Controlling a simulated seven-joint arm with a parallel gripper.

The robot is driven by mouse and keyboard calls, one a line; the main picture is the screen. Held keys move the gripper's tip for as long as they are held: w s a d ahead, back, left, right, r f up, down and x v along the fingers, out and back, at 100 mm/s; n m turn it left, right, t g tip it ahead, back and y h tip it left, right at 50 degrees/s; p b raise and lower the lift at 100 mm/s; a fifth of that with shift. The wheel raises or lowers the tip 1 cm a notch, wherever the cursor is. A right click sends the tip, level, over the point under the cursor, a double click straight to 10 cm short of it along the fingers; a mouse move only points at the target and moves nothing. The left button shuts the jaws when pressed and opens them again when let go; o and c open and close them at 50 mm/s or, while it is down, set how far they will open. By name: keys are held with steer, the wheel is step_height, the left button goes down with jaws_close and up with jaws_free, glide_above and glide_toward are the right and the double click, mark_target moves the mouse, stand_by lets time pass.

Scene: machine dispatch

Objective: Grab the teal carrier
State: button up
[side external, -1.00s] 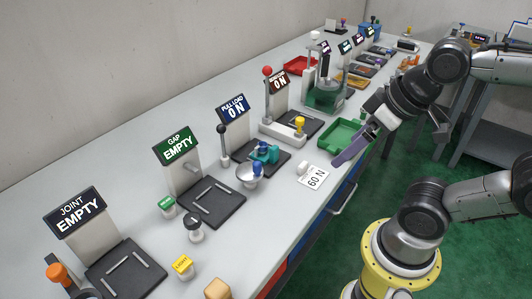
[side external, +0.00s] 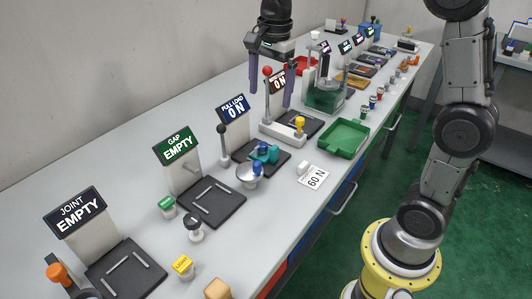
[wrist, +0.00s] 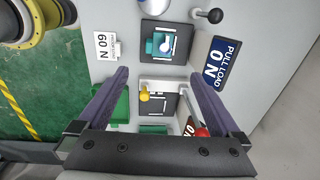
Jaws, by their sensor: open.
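The teal carrier (side external: 266,154) sits on the black plate of the PULL LOAD station, whose sign reads 0 N. In the wrist view, the teal carrier (wrist: 155,46) lies beyond the fingertips, near the upper middle. My gripper (side external: 271,97) is open with its purple fingers pointing down, above the bench and apart from the carrier. In the wrist view, my gripper (wrist: 158,73) has nothing between its fingers.
A silver dome with a blue knob (side external: 250,176) stands in front of the carrier. A black-knobbed lever (side external: 222,142) stands beside it. A red-knobbed lever (side external: 267,72) rises close to my gripper.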

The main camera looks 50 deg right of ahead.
glide_above(266, 146)
steer(key=shift+g, duration=0.4)
step_height(266, 146, down, 12)
steer(key=shift+d+r, duration=0.1)
steer(key=shift+r, duration=0.1)
steer(key=shift+f, duration=2.85)
steer(key=shift+c, duration=0.3)
steer(key=c, duration=1.2)
steer(key=shift+r, duration=0.1)
steer(key=shift+c, duration=0.3)
steer(key=shift+r, duration=0.1)
